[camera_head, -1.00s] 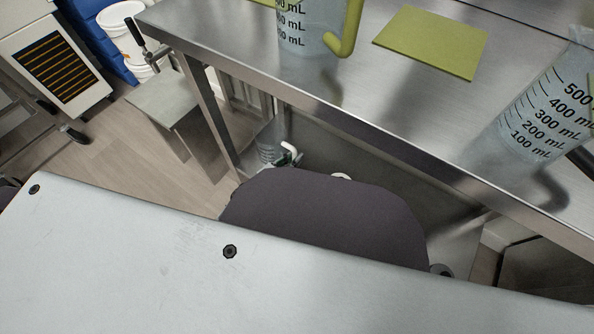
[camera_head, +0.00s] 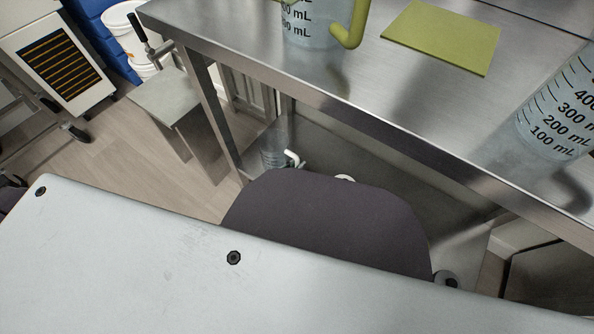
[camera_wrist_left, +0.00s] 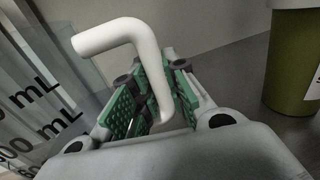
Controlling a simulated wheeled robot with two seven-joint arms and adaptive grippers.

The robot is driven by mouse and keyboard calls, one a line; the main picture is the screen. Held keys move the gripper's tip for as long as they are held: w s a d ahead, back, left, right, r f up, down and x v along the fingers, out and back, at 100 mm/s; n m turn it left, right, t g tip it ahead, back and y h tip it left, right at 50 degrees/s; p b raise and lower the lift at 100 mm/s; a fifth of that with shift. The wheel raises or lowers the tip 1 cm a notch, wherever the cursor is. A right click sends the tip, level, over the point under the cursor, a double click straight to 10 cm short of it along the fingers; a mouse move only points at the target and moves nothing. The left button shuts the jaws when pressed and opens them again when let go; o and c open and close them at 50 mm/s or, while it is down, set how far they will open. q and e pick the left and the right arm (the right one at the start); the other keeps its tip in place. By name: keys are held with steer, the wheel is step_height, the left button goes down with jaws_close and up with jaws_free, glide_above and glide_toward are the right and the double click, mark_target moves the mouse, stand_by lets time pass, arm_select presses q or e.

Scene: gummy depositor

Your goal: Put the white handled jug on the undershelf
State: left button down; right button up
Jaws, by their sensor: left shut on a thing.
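The clear jug with the white handle (camera_head: 273,152) is low under the steel table, over the left end of the undershelf (camera_head: 385,172). I cannot tell whether its base touches the shelf. In the left wrist view the white handle (camera_wrist_left: 125,36) runs between the green finger pads of my left gripper (camera_wrist_left: 155,88), which is shut on it. The jug's marked wall (camera_wrist_left: 35,110) fills the left side there. In the head view my left gripper is mostly hidden behind my own body. My right gripper is not in view.
On the tabletop stand a jug with a yellow-green handle (camera_head: 310,28), a green mat (camera_head: 442,38) and another measuring jug (camera_head: 555,125). A green cup (camera_wrist_left: 292,75) is to the right in the wrist view. The table's front edge and leg (camera_head: 208,115) border the undershelf.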

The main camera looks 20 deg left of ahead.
arm_select(q)
step_height(320, 180, down, 2)
steer(key=shift+f+b, duration=0.2)
steer(key=shift+b, duration=0.4)
steer(key=shift+f, duration=0.3)
steer(key=c, duration=1.4)
jaws_free()
steer(key=shift+s+a, duration=0.3)
steer(key=shift+s, duration=0.2)
steer(key=shift+p+v, duration=1.5)
steer(key=shift+v, duration=3.95)
